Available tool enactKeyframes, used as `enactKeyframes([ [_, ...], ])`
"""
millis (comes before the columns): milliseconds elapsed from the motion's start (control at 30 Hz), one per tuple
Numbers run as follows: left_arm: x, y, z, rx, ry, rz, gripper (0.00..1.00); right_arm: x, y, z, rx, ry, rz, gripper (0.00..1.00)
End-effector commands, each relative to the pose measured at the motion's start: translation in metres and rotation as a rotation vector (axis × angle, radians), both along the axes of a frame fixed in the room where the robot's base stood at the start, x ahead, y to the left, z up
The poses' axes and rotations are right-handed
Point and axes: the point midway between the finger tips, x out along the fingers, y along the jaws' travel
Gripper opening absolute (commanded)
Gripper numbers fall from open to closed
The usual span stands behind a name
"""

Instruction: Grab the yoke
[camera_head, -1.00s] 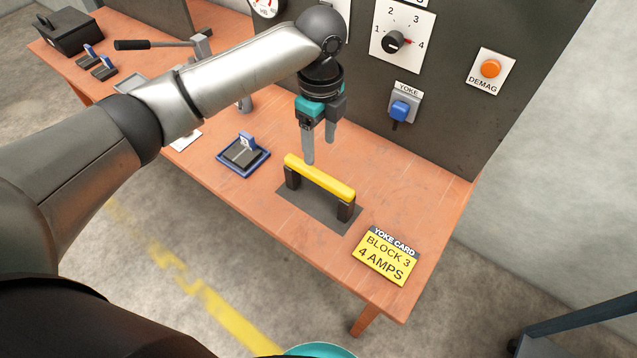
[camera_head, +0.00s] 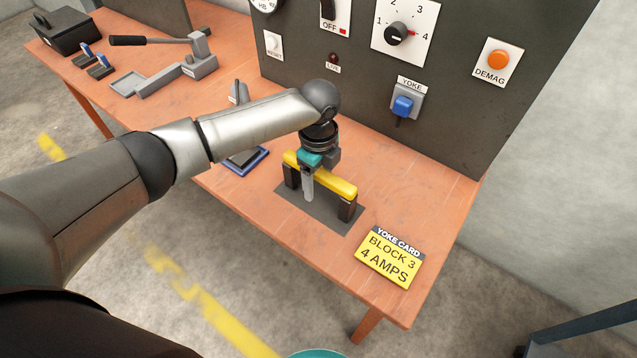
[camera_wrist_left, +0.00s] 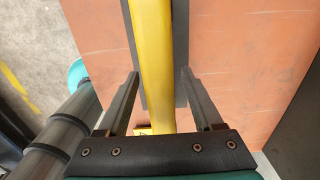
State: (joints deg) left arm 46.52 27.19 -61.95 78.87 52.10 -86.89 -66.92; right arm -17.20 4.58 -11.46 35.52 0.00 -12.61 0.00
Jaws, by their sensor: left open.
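The yoke (camera_head: 338,186) is a yellow bar on two dark legs. It stands upright on a dark grey mat (camera_head: 296,202) on the workbench. My left gripper (camera_head: 308,184) is over the middle of the yoke, pointing down, one finger showing on the near side of the bar. In the left wrist view the yellow bar (camera_wrist_left: 153,70) runs between the two open fingers of the left gripper (camera_wrist_left: 158,90), with a gap on each side. My right gripper is in neither view.
A yellow yoke card (camera_head: 390,257) reading "BLOCK 3, 4 AMPS" lies on the bench (camera_head: 300,255) right of the mat. A blue-edged tray (camera_head: 247,160) is to the left. Behind stands a dark panel with a dial (camera_head: 399,34), blue yoke plug (camera_head: 402,106) and orange DEMAG button (camera_head: 498,61).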

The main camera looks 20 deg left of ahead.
Motion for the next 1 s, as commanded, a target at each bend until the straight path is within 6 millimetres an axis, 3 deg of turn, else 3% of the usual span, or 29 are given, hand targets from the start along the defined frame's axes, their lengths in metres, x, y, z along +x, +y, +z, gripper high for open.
enactKeyframes([
  [200, 0.0004, -0.0004, -0.0001, 0.000, -0.001, 0.000, 0.65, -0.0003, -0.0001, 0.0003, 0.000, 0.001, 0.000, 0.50],
  [800, 0.0004, -0.0003, 0.0003, 0.000, -0.001, 0.000, 0.00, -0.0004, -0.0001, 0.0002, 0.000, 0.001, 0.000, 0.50],
  [1000, 0.0004, -0.0003, 0.0003, 0.000, -0.001, 0.000, 0.00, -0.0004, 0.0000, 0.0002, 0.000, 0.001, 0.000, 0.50],
])
